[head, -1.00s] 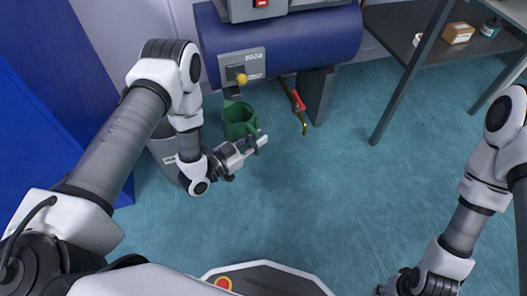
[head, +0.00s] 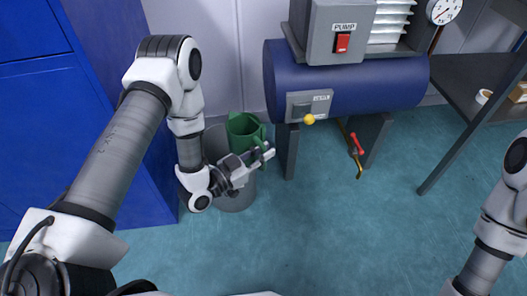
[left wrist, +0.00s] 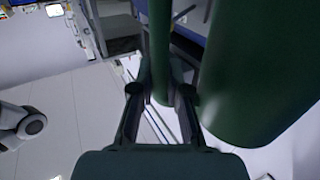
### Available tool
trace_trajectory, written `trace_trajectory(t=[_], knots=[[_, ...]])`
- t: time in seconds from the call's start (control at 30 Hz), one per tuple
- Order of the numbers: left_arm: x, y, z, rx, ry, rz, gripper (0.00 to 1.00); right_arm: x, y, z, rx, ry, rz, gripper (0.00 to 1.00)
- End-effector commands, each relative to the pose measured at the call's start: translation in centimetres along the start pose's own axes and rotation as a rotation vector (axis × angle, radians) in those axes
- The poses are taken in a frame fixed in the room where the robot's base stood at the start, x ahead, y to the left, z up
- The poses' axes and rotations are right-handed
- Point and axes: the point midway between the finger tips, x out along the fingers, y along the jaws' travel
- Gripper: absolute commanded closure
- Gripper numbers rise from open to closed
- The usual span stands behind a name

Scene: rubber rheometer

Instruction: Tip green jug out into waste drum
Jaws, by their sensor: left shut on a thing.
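The green jug (head: 241,128) looks roughly upright in the head view, over the right part of the grey waste drum (head: 236,196). Its contents cannot be made out. My left gripper (head: 262,158) is at the jug's right front side, shut on its handle. In the left wrist view the green handle (left wrist: 160,50) runs between the two fingers of my left gripper (left wrist: 160,95), with the jug body (left wrist: 262,70) close on the right. My left arm and the jug hide much of the drum's rim. My right gripper is out of the picture; only its arm shows at the right.
A blue tank (head: 390,85) with a pump box (head: 341,30), a yellow knob (head: 309,119) and a red-handled valve (head: 356,143) stands right of the drum. A blue cabinet (head: 40,100) is at the left. A dark shelf table (head: 470,75) is at the right. Open floor lies in front.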

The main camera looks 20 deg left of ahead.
Motion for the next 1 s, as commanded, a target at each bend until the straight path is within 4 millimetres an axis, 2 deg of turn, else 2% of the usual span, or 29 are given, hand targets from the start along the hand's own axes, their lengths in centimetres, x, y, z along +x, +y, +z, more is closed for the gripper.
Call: trace_trajectory(t=[0.17, 0.4, 1.0], knots=[[0.1, 0.1, 1.3, -0.159, 0.006, 0.001, 1.00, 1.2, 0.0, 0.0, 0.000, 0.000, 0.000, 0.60], [0.1, 0.1, 3.2, -0.472, 0.009, 0.001, 1.00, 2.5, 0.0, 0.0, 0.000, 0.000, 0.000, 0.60], [0.1, 0.1, 2.9, -0.461, 0.008, 0.001, 1.00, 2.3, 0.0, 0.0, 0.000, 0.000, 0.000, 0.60]])
